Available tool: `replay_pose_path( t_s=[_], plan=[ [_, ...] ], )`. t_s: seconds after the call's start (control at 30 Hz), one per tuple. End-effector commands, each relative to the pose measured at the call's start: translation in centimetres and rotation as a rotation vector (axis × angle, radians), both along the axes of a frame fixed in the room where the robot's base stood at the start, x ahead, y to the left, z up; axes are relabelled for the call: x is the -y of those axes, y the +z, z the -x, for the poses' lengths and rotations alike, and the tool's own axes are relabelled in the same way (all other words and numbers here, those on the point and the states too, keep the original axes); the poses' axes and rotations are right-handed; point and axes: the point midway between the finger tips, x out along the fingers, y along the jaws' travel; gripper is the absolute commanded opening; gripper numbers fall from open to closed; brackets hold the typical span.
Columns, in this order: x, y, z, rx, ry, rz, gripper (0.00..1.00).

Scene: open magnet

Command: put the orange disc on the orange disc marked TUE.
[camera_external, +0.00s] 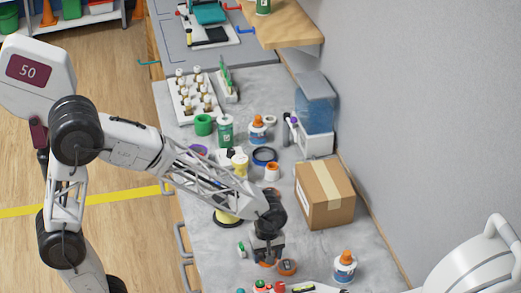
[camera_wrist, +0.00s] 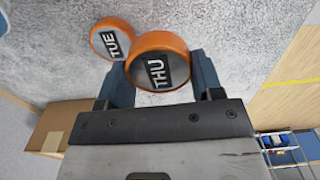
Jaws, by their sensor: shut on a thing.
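An orange-rimmed disc marked THU (camera_wrist: 158,70) is between the two fingers of my gripper (camera_wrist: 161,76), which is shut on it. A second orange disc, marked TUE (camera_wrist: 113,41), lies on the grey counter just up and left of it in the wrist view. The THU disc looks nearer the camera and slightly overlaps the TUE disc's edge in the picture. The held disc is mostly hidden there.
A cardboard box (camera_external: 325,194) stands behind and right of my gripper. A glue bottle (camera_external: 344,266) stands to the right on the counter (camera_external: 325,250). A small green-and-white item (camera_external: 241,249) is left of my gripper. Several bottles and cups stand farther back.

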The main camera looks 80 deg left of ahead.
Motion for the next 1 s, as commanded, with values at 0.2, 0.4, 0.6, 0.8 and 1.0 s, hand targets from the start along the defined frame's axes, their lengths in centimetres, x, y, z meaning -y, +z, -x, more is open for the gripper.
replay_pose_path(
  t_s=[0.2,0.4,0.6,0.8,1.0],
  plan=[
    [-0.2,-0.3,-2.8,-0.001,0.000,0.000,0.36],
    [-0.4,-0.5,-5.2,-0.001,0.000,0.000,0.36],
    [-0.5,-0.6,-6.4,0.000,0.000,0.000,0.36],
    [-0.5,-0.6,-6.5,0.000,0.000,0.000,0.36],
    [-0.5,-0.8,-6.5,0.000,0.000,0.000,0.36]
  ],
)
